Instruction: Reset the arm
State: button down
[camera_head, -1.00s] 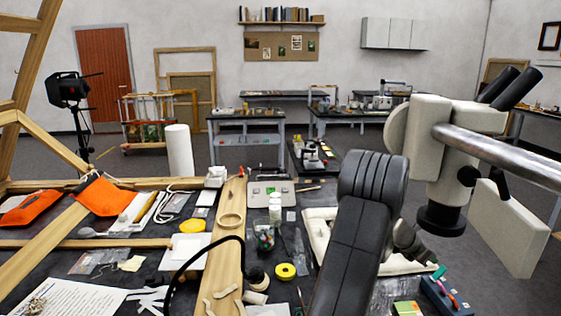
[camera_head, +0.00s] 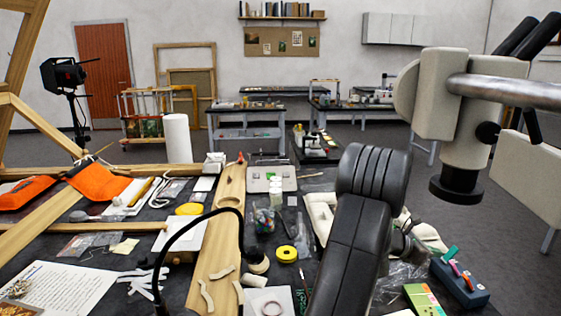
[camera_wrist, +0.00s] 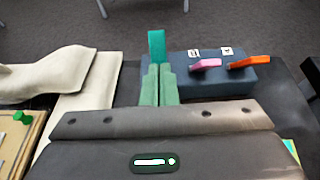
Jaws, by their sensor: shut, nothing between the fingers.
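My dark padded arm (camera_head: 350,235) rises from the bottom of the head view, bent at a thick joint. Its far end is mostly hidden behind that link. In the wrist view my gripper (camera_wrist: 158,84) shows as two green fingers side by side, shut, with nothing visible between them. A teal handle (camera_wrist: 157,45) stands just beyond the fingertips; I cannot tell whether they touch. Beside it is a dark blue block (camera_wrist: 215,85) with a pink handle (camera_wrist: 205,64) and an orange handle (camera_wrist: 249,61). The block also shows in the head view (camera_head: 462,287), right of my arm.
A microscope (camera_head: 462,150) on a metal boom (camera_head: 510,90) overhangs the right side. The worktable is crowded: a wooden beam (camera_head: 216,255), yellow tape roll (camera_head: 287,254), black curved cable (camera_head: 190,240) and pale cushion (camera_wrist: 55,75). Open floor (camera_head: 415,190) lies beyond.

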jog(key=shift+w+a+f+h+b, duration=0.1)
jog(key=shift+a+f+h+b, duration=0.2)
jog(key=shift+f+b, duration=0.25)
jog(key=shift+r, duration=0.1)
jog(key=shift+r, duration=0.25)
